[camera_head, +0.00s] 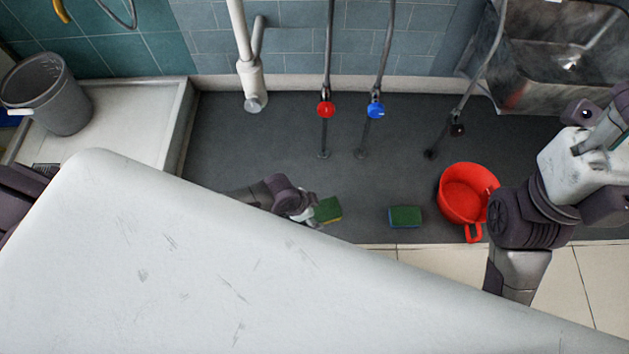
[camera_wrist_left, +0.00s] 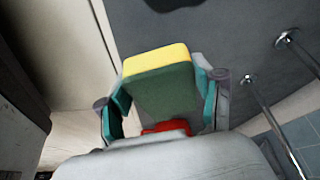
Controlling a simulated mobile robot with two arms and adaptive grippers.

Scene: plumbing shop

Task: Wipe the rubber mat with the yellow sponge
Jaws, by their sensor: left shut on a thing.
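The yellow sponge (camera_head: 329,209), yellow on one side with a green face, is gripped by my left gripper (camera_head: 309,213) in the head view. In the left wrist view, my left gripper (camera_wrist_left: 167,95) has its two fingers pressed on either side of the sponge (camera_wrist_left: 160,85). The dark grey floor covering (camera_head: 270,140), apparently the rubber mat, stretches along the tiled wall. Whether the sponge touches it I cannot tell. My right arm shows at the right of the head view, but I cannot make out its gripper.
A second sponge (camera_head: 405,217), green and blue, lies on the mat, with a red pot (camera_head: 467,196) to its right. Pipes with a red valve (camera_head: 326,110) and blue valve (camera_head: 375,110) rise at the back. A grey bucket (camera_head: 50,95) stands left; a metal sink (camera_head: 550,50) is back right.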

